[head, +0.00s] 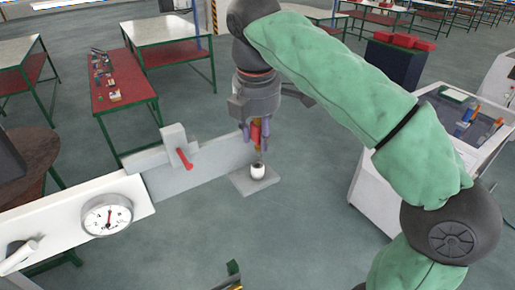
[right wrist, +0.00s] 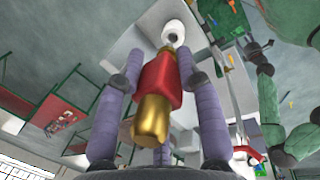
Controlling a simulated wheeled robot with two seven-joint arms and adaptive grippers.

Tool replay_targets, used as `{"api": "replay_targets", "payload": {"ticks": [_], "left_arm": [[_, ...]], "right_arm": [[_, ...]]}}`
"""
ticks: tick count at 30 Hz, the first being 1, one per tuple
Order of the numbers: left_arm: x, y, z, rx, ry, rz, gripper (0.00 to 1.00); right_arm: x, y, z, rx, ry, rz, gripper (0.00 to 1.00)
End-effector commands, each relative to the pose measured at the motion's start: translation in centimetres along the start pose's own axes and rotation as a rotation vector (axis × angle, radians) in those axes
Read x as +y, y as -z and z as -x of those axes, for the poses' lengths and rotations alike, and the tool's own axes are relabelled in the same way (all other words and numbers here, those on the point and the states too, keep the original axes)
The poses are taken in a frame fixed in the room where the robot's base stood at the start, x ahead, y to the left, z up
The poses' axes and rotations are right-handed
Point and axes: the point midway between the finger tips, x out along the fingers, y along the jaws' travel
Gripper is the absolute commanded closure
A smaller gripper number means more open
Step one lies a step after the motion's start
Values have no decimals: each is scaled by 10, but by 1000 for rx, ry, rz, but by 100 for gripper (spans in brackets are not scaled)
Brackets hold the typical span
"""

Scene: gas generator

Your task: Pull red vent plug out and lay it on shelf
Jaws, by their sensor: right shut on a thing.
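The red vent plug (right wrist: 157,88), with gold-coloured ends, is between the purple fingers of my right gripper (right wrist: 160,80). In the head view this gripper (head: 257,132) points down, shut on the plug (head: 256,134). Below it, a white round port (head: 257,171) stands on a small grey plate (head: 255,185). The right wrist view shows the port (right wrist: 173,30) with a dark opening just beyond the plug's far end; the plug appears to be out of it, above and close. I cannot tell which surface is the shelf. My left gripper is not in view.
A grey block with a red lever (head: 184,157) and a pressure gauge (head: 107,215) are on the long pale beam to the left. A red-topped table (head: 122,92) stands behind. A white cabinet (head: 372,185) is at the right, partly behind my right arm.

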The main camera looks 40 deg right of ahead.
Motion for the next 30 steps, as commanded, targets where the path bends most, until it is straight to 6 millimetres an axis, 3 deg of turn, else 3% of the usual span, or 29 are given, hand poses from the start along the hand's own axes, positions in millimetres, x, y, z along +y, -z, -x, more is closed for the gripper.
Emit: {"api": "replay_targets", "payload": {"ticks": [11, 30], "left_arm": [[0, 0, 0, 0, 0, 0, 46], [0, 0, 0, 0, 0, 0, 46]], "right_arm": [[0, 0, 2, 0, -1, -1, 100], [4, -3, 30, 0, -1, -1, 100]]}}
